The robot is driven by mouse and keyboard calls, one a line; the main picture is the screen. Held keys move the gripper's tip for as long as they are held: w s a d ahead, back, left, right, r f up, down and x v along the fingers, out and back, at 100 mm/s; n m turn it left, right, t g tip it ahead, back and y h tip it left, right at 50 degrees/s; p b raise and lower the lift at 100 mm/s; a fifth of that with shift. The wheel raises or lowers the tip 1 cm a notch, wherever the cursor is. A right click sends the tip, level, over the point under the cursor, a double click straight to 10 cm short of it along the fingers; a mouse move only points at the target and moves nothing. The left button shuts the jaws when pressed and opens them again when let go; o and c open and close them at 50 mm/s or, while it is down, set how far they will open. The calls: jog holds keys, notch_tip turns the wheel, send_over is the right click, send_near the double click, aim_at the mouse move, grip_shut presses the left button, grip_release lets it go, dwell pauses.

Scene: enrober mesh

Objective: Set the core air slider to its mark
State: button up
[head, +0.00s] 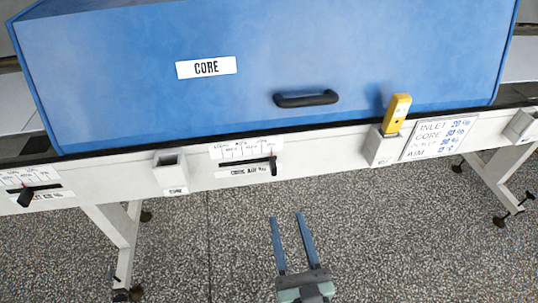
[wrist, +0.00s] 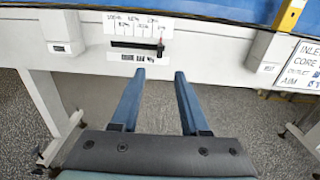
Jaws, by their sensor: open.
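The core air slider's black knob (head: 273,166) sits near the right end of its slot, under a white printed scale (head: 246,148) and above a label reading CORE AIR. The knob also shows in the wrist view (wrist: 160,48), just beyond and between my fingertips. My gripper (head: 288,217) has two long blue fingers, spread apart and empty, below the slider panel in the head view. A white sign (head: 440,136) lists INLET, CORE and other settings in percent; the CORE line seems to read 30 or 80, too blurred to be sure.
A blue hood (head: 290,60) marked CORE, with a black handle (head: 306,99), rises behind the rail. A yellow device (head: 396,113) stands in a white holder. An empty holder (head: 171,172) and another slider (head: 26,196) lie left. The speckled floor below is clear.

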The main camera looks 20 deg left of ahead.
aim_at(275, 172)
jog(key=x, duration=1.3)
grip_shut()
dwell(1.1)
